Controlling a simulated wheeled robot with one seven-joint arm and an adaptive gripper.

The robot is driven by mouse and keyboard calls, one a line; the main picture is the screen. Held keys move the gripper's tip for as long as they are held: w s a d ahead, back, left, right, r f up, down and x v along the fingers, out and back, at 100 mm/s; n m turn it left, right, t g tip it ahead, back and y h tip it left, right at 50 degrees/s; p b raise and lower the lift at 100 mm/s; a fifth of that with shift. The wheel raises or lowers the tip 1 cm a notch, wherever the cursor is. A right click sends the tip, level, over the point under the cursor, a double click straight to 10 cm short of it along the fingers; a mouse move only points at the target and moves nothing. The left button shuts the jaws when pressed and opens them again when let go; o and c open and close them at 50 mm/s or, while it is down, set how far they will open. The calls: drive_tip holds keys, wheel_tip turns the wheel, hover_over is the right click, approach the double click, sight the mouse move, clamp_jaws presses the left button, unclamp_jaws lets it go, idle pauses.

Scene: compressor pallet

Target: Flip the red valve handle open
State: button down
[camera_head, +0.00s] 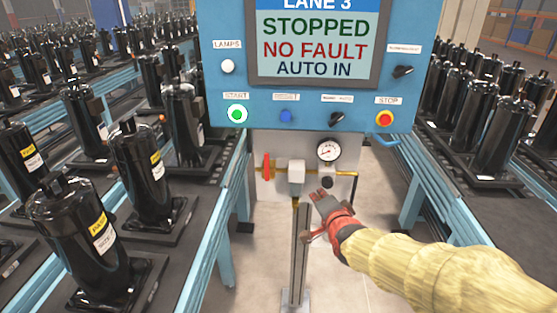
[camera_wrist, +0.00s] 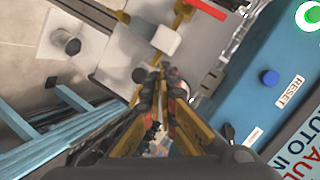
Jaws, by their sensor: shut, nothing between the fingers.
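The red valve handle (camera_head: 266,167) stands upright across a thin yellow pipe at the left of the panel below the console. In the wrist view a red bar (camera_wrist: 207,9), which looks like the same handle, shows at the top edge beside the yellow pipe. My gripper (camera_head: 318,196) is to the right of the handle and a little lower, apart from it. In the wrist view its fingers (camera_wrist: 162,78) are together at the tips with nothing between them. The pale block (camera_head: 296,179) on the pipe lies between handle and gripper.
The blue console (camera_head: 221,85) with screen and buttons hangs above the valve panel. A round gauge (camera_head: 328,150) is above my gripper. A grey post (camera_head: 301,250) stands below the pale block. Conveyors with black compressors (camera_head: 146,178) flank both sides. Floor is open between them.

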sight(267, 165)
drive_tip(key=w+a+f+m+t+y+p, duration=0.1)
drive_tip(key=w+a+m+t+p, duration=0.1)
drive_tip(key=w+a+m, duration=0.3)
drive_tip(key=shift+w+a+t+y, duration=0.3)
drive_tip(key=shift+w+a+t, duration=0.3)
drive_tip(key=shift+w+t, duration=0.3)
drive_tip(key=w+a+b, duration=0.1)
drive_tip(key=w+a, duration=0.5)
drive_tip(key=w, duration=0.3)
drive_tip(key=shift+w, duration=0.4)
